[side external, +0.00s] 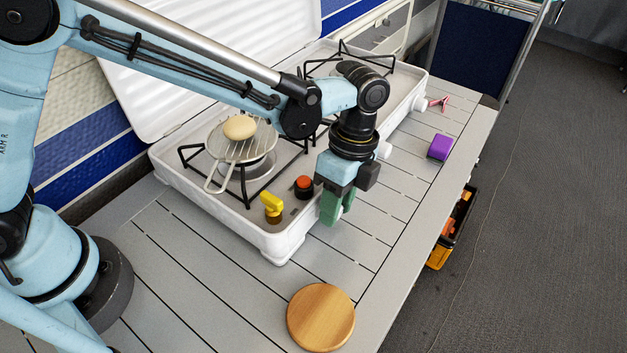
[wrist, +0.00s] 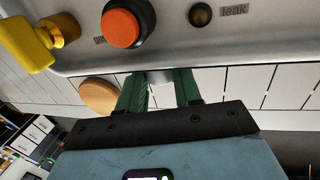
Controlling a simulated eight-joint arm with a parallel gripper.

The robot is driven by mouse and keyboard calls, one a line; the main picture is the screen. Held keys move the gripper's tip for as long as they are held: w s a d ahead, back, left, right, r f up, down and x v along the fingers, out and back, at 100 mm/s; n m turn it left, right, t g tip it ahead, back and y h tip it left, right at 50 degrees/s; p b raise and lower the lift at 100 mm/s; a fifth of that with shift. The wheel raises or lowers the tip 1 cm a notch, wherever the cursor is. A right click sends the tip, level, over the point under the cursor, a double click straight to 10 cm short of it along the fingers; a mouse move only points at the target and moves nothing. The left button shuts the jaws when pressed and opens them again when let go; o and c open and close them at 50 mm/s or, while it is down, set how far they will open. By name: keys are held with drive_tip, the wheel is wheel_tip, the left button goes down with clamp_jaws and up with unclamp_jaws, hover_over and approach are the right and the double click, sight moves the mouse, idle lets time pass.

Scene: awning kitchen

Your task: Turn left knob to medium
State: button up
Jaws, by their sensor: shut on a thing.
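The white camp stove (side external: 245,222) stands on the slatted table with its lid open behind it. My gripper (side external: 337,205) is at the stove's front face, right of the orange button, fingers pointing down in the side view. Its green fingers hide the left knob there. In the wrist view a pale grey-white piece, apparently the left knob (wrist: 160,77), shows between the two fingers, and my gripper is shut on it. Its setting cannot be read. Another white front knob (side external: 385,150) shows further right, apart from my gripper.
A yellow valve (side external: 271,203) and an orange-topped button (side external: 304,184) stand on the stove's near corner. A wire rack (side external: 216,184) with a round tan food item (side external: 239,127) sits over the burner. A wooden disc (side external: 320,317) and a purple block (side external: 440,147) lie on the table (side external: 215,285).

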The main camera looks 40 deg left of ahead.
drive_tip(key=t, duration=0.4)
drive_tip(key=shift+s, duration=0.4)
drive_tip(key=shift+s+t, duration=0.15)
drive_tip(key=shift+t, duration=0.8)
drive_tip(key=shift+s+t, duration=0.1)
drive_tip(key=shift+t, duration=0.85)
drive_tip(key=o, duration=1)
drive_tip(key=shift+f, duration=0.1)
drive_tip(key=shift+o, duration=0.2)
drive_tip(key=v, duration=1.2)
drive_tip(key=shift+s+d, duration=0.1)
